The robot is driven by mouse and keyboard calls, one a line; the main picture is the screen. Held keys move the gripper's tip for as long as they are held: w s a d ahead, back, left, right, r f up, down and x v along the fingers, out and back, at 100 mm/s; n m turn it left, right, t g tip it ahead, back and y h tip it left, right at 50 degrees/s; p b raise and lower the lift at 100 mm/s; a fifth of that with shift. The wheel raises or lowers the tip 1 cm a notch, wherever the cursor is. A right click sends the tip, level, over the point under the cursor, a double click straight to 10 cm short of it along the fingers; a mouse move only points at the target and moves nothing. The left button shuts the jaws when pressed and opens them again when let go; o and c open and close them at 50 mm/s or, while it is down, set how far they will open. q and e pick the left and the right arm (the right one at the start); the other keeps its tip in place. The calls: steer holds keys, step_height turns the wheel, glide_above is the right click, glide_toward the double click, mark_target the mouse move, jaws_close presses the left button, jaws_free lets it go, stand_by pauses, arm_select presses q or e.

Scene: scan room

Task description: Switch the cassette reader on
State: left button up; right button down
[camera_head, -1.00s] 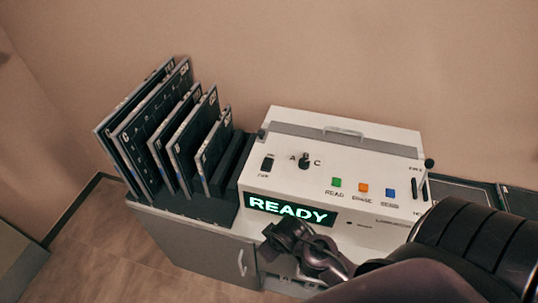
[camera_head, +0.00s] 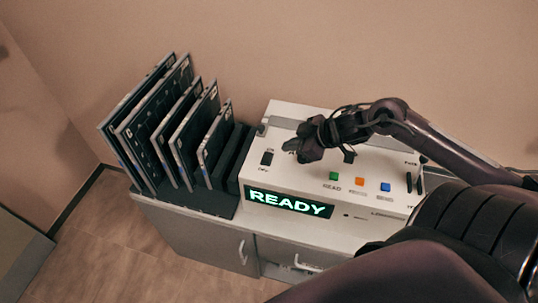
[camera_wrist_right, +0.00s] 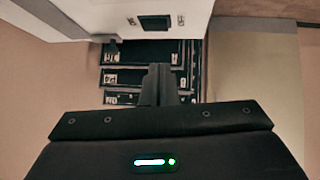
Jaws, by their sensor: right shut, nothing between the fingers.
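The white cassette reader (camera_head: 290,172) stands on a cabinet. Its front display (camera_head: 290,203) is lit and reads READY in green. A black power switch (camera_head: 267,158) sits at the left of its top panel; a black switch also shows in the right wrist view (camera_wrist_right: 155,22). My right gripper (camera_head: 288,146) is shut and empty. It is over the top panel, just right of the power switch, and covers most of the selector knob. Its closed fingers (camera_wrist_right: 159,82) also show in the right wrist view. I cannot tell whether they touch the panel. My left gripper is not in view.
Green (camera_head: 334,176), orange (camera_head: 360,181) and blue (camera_head: 385,187) buttons and a black lever (camera_head: 421,180) lie to the right on the panel. Several dark cassettes stand in a rack (camera_head: 205,203) left of the reader. The wall is close behind.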

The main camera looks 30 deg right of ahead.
steer(key=r, duration=0.2)
steer(key=d+r+g+y, duration=0.1)
steer(key=shift+s+r+y, duration=0.1)
steer(key=shift+r+y, duration=0.2)
steer(key=shift+r, duration=0.1)
